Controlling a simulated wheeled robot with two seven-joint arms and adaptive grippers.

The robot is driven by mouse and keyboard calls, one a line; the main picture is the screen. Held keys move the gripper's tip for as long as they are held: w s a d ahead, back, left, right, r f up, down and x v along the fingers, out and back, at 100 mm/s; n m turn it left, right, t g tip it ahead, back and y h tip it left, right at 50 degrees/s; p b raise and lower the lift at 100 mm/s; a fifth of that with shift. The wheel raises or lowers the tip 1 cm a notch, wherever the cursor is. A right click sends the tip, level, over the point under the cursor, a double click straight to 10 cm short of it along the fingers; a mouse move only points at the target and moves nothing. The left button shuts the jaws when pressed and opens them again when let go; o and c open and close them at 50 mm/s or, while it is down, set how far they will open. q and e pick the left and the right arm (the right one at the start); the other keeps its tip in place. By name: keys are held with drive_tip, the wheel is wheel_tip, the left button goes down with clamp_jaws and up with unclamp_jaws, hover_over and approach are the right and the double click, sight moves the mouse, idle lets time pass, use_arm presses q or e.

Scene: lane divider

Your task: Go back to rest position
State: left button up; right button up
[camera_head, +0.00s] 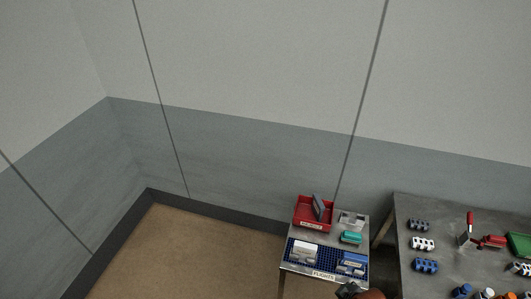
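Neither of my grippers can be made out in the head view. A dark and reddish-brown shape is cut off by the bottom edge, in front of the small table (286,266). I cannot tell what it is. On the small table stand a red bin (299,212) with a grey-blue piece leaning in it, a clear tray (359,217) and a teal item (351,237). A blue grid tray (325,258) at the front holds a white box (305,249) and a blue-and-white item (353,261).
A grey workbench (403,211) at the right holds several slotted blocks, a red-handled tool (470,221), a red item (492,241) and a green bin (519,244) at the edge. Walls meet in a corner at left. The brown floor (195,262) there is clear.

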drive_tip(key=s+d+m+h, duration=0.3)
drive_tip(key=s+d+m, duration=0.5)
drive_tip(key=s+d, duration=0.35)
wheel_tip(320, 180, down, 36)
drive_tip(key=s+a+g+b, duration=0.1)
drive_tip(key=g+b, duration=0.1)
drive_tip(key=b, duration=0.5)
drive_tip(key=s+f+b, duration=0.3)
drive_tip(key=s+f, duration=0.7)
drive_tip(key=f, duration=0.2)
drive_tip(key=s+f+n+g+b, duration=0.1)
drive_tip(key=s+f+b, duration=0.2)
drive_tip(key=s+f, duration=0.6)
wheel_tip(320, 180, down, 4)
drive_tip(key=shift+s+a+r+y+b, duration=0.2)
drive_tip(key=shift+s+y+b, duration=0.1)
drive_tip(key=shift+s, duration=0.1)
